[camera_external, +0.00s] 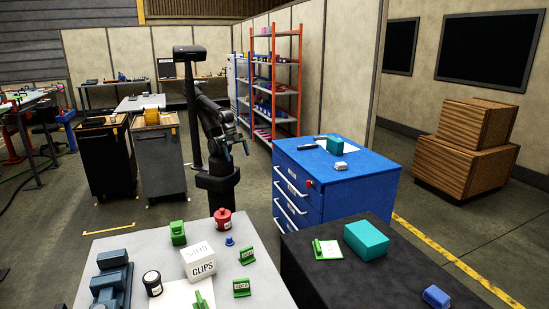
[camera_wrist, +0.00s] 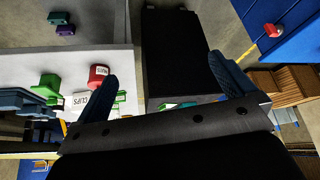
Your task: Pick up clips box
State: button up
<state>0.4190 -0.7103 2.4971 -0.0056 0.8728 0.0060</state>
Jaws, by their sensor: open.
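The clips box (camera_external: 199,262) is a white box lettered CLIPS, standing on the light grey table (camera_external: 130,240) in the external view. It also shows in the wrist view (camera_wrist: 92,103), low at the left and partly hidden by my gripper. My gripper (camera_external: 239,147) is raised in the air beyond the tables, well apart from the box. In the wrist view its two blue fingers (camera_wrist: 172,82) are spread wide with nothing held between them.
A black table (camera_external: 390,280) with a teal box (camera_external: 366,239) and a blue cabinet (camera_external: 335,180) stand to the right.

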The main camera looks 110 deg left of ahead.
jog(key=w+d+r+g, duration=0.1)
jog(key=w+d+r, duration=0.45)
jog(key=d, duration=0.25)
jog(key=w+d+r, duration=0.4)
jog(key=w+d, duration=0.3)
jog(key=d, duration=0.1)
jog(key=m, duration=0.2)
send_over(195, 247)
jog(key=s+a, duration=0.3)
jog(key=s, duration=0.1)
notch_tip(195, 247, down, 10)
jog(key=x, duration=1.2)
jog(key=shift+s+d, duration=0.2)
jog(key=shift+d, duration=0.1)
jog(key=shift+d+x, duration=0.15)
jog(key=shift+x, duration=1.2)
jog(key=shift+d+x, duration=0.15)
jog(key=shift+x, duration=1.2)
jog(key=shift+w+r, duration=0.1)
jog(key=shift+r, duration=0.05)
jog(key=c, duration=0.8)
